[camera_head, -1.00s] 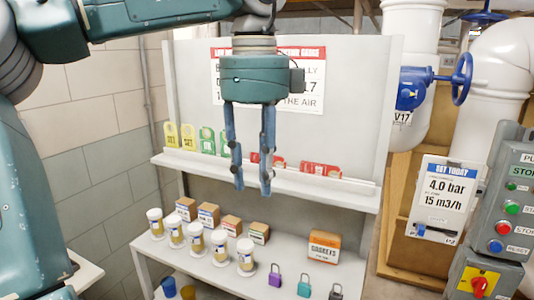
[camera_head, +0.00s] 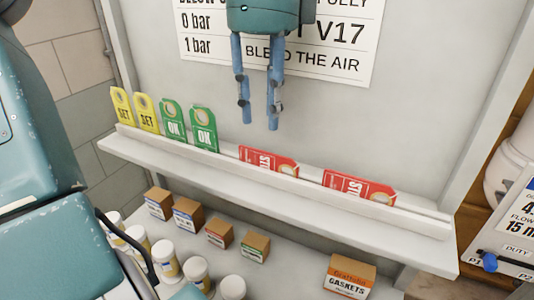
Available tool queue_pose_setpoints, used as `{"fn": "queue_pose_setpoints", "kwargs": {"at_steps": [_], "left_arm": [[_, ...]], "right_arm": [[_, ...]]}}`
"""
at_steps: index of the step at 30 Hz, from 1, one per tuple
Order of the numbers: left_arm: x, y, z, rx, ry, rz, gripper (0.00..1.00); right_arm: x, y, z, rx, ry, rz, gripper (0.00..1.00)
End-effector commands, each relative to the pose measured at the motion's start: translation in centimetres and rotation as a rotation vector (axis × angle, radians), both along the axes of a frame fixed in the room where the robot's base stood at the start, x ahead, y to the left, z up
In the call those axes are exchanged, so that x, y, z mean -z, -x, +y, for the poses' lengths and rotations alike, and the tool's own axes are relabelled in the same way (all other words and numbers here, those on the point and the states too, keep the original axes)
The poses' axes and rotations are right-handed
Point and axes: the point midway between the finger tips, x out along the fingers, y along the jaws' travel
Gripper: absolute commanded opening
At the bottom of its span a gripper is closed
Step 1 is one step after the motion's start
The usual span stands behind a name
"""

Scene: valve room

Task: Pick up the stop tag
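Two red stop tags lie on their sides on the white ledge: one near the middle (camera_head: 268,161) and one further right (camera_head: 358,188). My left gripper (camera_head: 259,120) hangs fingers down in front of the back panel, above the middle stop tag. Its two blue fingers are apart with nothing between them. The fingertips appear above and apart from the tag. My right gripper is not in view.
Yellow SET tags (camera_head: 134,110) and green OK tags (camera_head: 189,125) stand upright on the ledge (camera_head: 330,206) at the left. Below are small boxes (camera_head: 174,213), white jars (camera_head: 164,260) and an orange gaskets box (camera_head: 349,276). A white sign (camera_head: 345,40) is on the panel behind.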

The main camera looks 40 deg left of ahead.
Motion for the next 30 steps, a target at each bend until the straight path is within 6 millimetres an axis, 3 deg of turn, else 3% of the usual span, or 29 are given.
{"fn": "queue_pose_setpoints", "kwargs": {"at_steps": [3, 8, 16, 21, 29, 30], "left_arm": [[1.9, 0.1, 0.0, 0.002, 0.001, 0.004, 0.31], [3.5, 0.0, 0.0, 0.001, 0.001, 0.001, 0.31], [6.4, -0.5, 0.3, 0.004, 0.004, 0.006, 0.31], [8.5, -0.7, 0.4, 0.000, 0.002, 0.000, 0.31], [9.0, -0.7, 0.4, -0.001, 0.000, -0.002, 0.31], [9.0, -0.7, 0.4, -0.001, 0.000, -0.002, 0.25]], "right_arm": [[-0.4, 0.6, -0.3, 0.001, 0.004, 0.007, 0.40], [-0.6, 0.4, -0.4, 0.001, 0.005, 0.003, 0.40], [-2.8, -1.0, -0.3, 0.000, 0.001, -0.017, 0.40], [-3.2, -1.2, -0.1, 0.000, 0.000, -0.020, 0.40], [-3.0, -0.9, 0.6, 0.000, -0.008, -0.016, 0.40], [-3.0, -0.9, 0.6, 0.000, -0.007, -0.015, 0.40]]}}
